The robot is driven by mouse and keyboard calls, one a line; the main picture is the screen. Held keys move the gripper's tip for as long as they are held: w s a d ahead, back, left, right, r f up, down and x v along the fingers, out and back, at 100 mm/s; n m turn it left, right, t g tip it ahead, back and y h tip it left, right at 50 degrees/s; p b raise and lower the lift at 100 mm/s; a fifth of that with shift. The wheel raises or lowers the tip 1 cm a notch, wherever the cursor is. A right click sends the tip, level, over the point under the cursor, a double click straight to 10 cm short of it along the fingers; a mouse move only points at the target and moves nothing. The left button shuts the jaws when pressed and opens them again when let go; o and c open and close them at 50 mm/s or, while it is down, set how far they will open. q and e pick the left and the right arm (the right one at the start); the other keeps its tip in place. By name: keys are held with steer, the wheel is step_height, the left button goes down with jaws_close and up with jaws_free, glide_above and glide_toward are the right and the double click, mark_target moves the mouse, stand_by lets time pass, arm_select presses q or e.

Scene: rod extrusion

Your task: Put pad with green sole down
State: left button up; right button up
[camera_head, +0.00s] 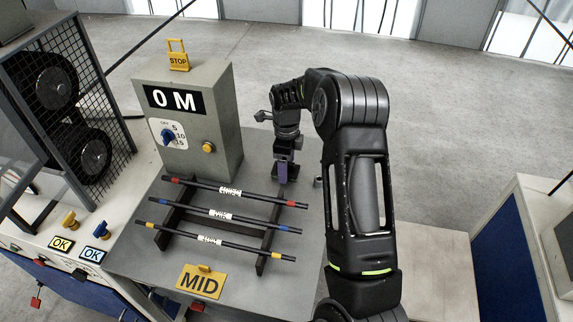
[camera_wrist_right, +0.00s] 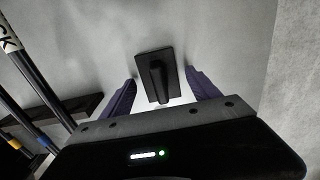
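In the right wrist view a dark pad (camera_wrist_right: 155,66) with a square base and an upright block handle stands on the grey table top. No green shows on it; its underside is hidden. My right gripper (camera_wrist_right: 160,78) is open, with its two purple fingers on either side of the pad's handle and a gap on each side. In the head view my right gripper (camera_head: 283,173) points down at the table, right of the rod rack; the pad is hard to make out there. My left gripper is not in view.
Three rods with red, blue and yellow bands (camera_head: 220,214) lie across a dark rack left of the gripper. A grey control box (camera_head: 215,120) with a yellow STOP tag (camera_head: 178,58) stands behind them. A yellow MID sign (camera_head: 201,283) is in front.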

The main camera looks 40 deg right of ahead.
steer(key=shift+r, duration=0.1)
step_height(320, 180, up, 10)
steer(key=p, duration=0.6)
steer(key=shift+f, duration=0.2)
steer(key=shift+r+b, duration=0.35)
steer(key=shift+r, duration=0.8)
